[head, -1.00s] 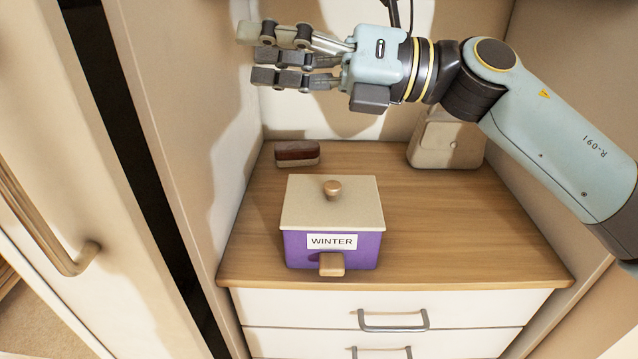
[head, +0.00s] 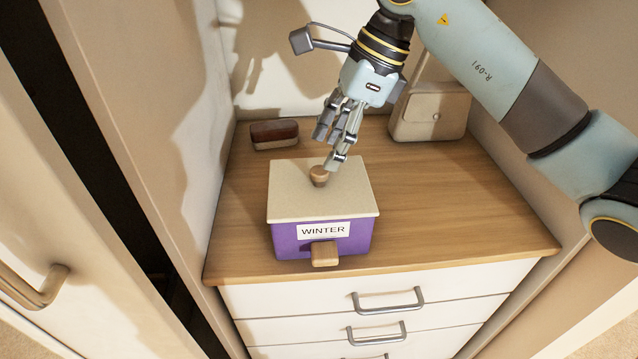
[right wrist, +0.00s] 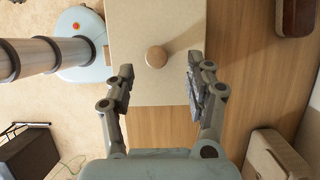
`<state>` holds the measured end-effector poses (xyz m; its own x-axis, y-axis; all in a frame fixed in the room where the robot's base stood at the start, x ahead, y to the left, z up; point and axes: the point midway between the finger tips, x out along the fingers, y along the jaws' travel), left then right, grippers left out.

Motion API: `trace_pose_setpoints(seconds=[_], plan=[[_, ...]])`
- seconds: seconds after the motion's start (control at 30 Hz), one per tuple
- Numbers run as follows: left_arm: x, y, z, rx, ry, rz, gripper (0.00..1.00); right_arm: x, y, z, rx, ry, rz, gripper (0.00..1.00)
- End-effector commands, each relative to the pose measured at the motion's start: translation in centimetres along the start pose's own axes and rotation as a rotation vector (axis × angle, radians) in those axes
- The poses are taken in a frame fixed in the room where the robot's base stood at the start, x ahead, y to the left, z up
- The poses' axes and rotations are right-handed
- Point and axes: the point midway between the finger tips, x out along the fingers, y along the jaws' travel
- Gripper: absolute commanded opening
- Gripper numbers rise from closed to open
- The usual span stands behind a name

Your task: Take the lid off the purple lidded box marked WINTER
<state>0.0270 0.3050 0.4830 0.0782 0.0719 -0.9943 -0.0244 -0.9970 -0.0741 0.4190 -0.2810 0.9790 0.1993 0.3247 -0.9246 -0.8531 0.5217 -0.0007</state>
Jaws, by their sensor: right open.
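The purple box (head: 290,243) marked WINTER stands upright on the wooden top of a drawer unit. Its cream lid (head: 290,200) is on it, with a round wooden knob (head: 319,176) in the middle. A wooden handle (head: 325,253) sticks out of its front under the label. My right gripper (head: 328,150) points down just behind and above the knob, open. In the right wrist view its two fingers are spread, with the knob (right wrist: 156,57) between them and a little beyond the tips, and the lid (right wrist: 150,88) below. My left gripper is not in view.
A dark red-brown brush-like block (head: 275,134) lies at the back left of the wooden top (head: 450,210). A beige bag-like case (head: 432,112) stands at the back right. Side panels close in left and right. The top is clear to the right of the box.

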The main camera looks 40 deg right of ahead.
Motion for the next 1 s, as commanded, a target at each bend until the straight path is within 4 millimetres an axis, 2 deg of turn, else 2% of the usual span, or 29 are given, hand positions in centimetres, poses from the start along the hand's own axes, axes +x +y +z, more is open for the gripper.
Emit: trace_pose_setpoints(seconds=[0.2, 0.3, 0.57, 0.9, 1.0], plan=[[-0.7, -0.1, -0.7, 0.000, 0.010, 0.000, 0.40, 3.3, 0.5, -0.1, 0.002, -0.004, 0.004, 0.54], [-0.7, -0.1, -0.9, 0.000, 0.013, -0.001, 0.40, 4.3, 0.5, -0.1, 0.000, -0.003, 0.002, 0.54], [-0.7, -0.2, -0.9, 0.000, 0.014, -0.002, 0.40, 4.6, 0.4, -0.2, -0.001, -0.002, 0.001, 0.54], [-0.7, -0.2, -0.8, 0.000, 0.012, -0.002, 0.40, 4.6, 0.4, -0.2, -0.001, -0.002, 0.001, 0.10], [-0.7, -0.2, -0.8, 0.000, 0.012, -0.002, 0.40, 4.6, 0.4, -0.2, -0.001, -0.002, 0.001, 0.00]])
